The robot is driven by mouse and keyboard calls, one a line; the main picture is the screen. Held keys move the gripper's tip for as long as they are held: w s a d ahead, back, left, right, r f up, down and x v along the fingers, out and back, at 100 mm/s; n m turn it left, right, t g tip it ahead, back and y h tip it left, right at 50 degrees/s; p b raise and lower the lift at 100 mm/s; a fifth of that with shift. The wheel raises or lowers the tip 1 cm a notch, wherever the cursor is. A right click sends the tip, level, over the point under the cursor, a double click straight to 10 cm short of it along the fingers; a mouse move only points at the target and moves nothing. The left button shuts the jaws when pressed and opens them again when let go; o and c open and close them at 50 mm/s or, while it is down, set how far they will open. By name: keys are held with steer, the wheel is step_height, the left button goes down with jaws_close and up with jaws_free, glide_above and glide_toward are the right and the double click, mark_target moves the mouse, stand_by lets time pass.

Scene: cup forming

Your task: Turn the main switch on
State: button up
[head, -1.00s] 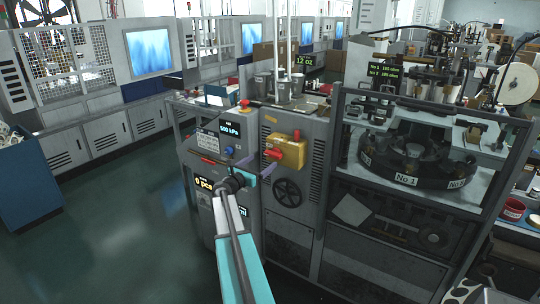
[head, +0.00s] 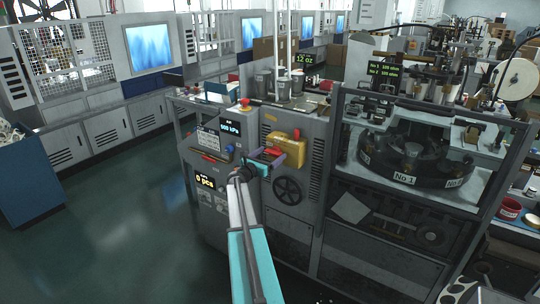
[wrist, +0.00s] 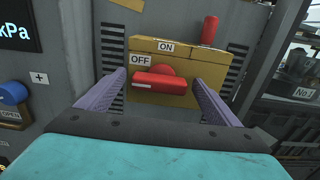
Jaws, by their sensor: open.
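The main switch is a yellow box with a red rotary handle (wrist: 160,83) on the machine's front panel. In the wrist view the handle lies horizontal, its white mark at the left end near the OFF label (wrist: 140,60). The ON label (wrist: 166,47) is above it. The yellow box (head: 291,149) also shows in the head view, partly behind my gripper. My gripper (wrist: 158,90) is open, with one purple finger on each side of the red handle. I cannot tell whether the fingers touch it. In the head view my gripper (head: 265,156) is at the switch.
A black handwheel (head: 288,191) is below the switch. A blue knob (wrist: 13,92) and a pressure display (wrist: 18,32) are to the left. A red upright part (wrist: 209,30) stands at the box's upper right.

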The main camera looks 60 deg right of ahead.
steer(key=shift+c, duration=0.2)
steer(key=c, duration=1)
steer(key=m+b, duration=0.1)
steer(key=b, duration=0.3)
steer(key=shift+f+m, duration=0.15)
steer(key=shift+m, duration=0.25)
steer(key=shift+m+b, duration=0.4)
steer(key=shift+b, duration=0.5)
steer(key=m+b, duration=0.2)
steer(key=b, duration=0.2)
steer(key=m+b, duration=0.2)
steer(key=b, duration=0.2)
steer(key=m+b, duration=0.2)
steer(key=b, duration=0.1)
steer(key=shift+s+m+b, duration=0.25)
steer(key=shift+m+b, duration=0.15)
steer(key=m+b, duration=0.3)
steer(key=b, duration=0.1)
steer(key=m+b, duration=0.2)
steer(key=b, duration=0.3)
steer(key=shift+s+f+m, duration=0.1)
steer(key=shift+s+m, duration=0.1)
steer(key=shift+m, duration=0.2)
steer(key=m+b, duration=0.2)
steer(key=b, duration=0.1)
steer(key=shift+m+b, duration=0.4)
steer(key=shift+s, duration=0.1)
